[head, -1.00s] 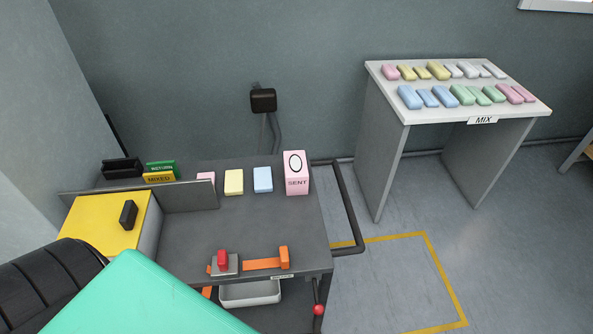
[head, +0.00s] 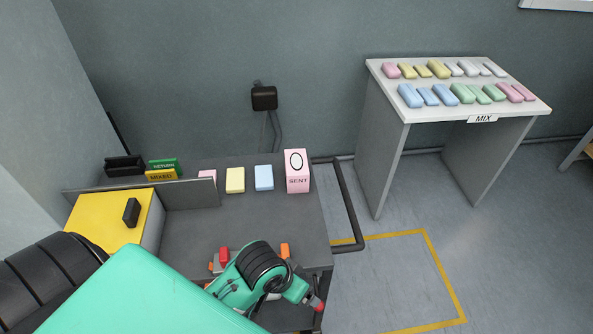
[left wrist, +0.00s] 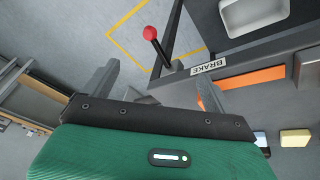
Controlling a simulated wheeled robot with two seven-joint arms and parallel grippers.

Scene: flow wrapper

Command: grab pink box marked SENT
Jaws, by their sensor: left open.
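The pink box marked SENT (head: 297,172) stands upright at the back right corner of the dark machine table (head: 190,229) in the head view. It has a black oval above its lettering. My left arm reaches over the table's front edge, and its hand (head: 292,287) is near the front right corner, well in front of the box. In the left wrist view my left gripper (left wrist: 157,75) is open, with nothing between its fingers. The SENT box cannot be made out in that view. My right gripper is not in view.
Blue (head: 264,177), yellow (head: 235,180) and pink (head: 208,186) blocks stand left of the box. A red-knobbed lever (left wrist: 150,33) and BRAKE label (left wrist: 208,67) are at the table's edge. A dark pipe rail (head: 349,205) runs right. A MIX table (head: 390,100) holds several blocks.

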